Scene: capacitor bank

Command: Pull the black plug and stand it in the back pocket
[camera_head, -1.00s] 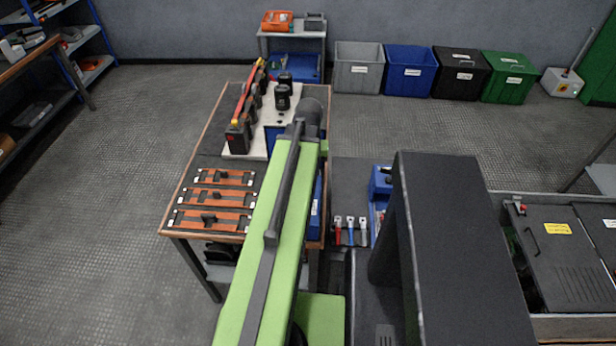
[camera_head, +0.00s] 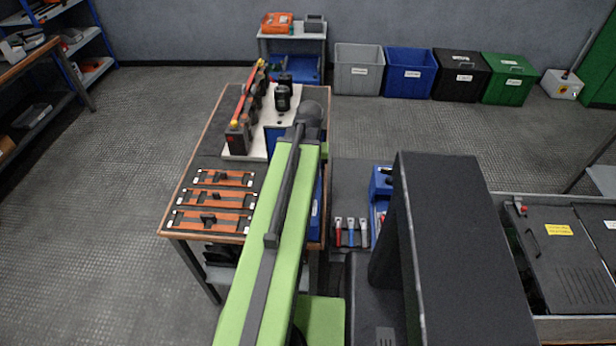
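A black plug-like piece (camera_head: 283,98) stands upright on the white board (camera_head: 242,148) on the table. A second black piece (camera_head: 286,79) stands just behind it. I cannot tell which of them is the black plug. A blue box (camera_head: 317,205) shows in part along the right side of my arm, and a blue part (camera_head: 272,135) shows at the board's edge. I cannot make out a back pocket; my green arm covers much of this area. My gripper is hidden behind my arm, so its opening and anything in it do not show.
A row of black blocks with a red-yellow bar (camera_head: 245,98) stands left of the black pieces. Several orange strips with black handles (camera_head: 212,198) lie at the table's front left. Coloured-handled tools (camera_head: 351,230) and a blue holder (camera_head: 381,183) are right of my arm.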

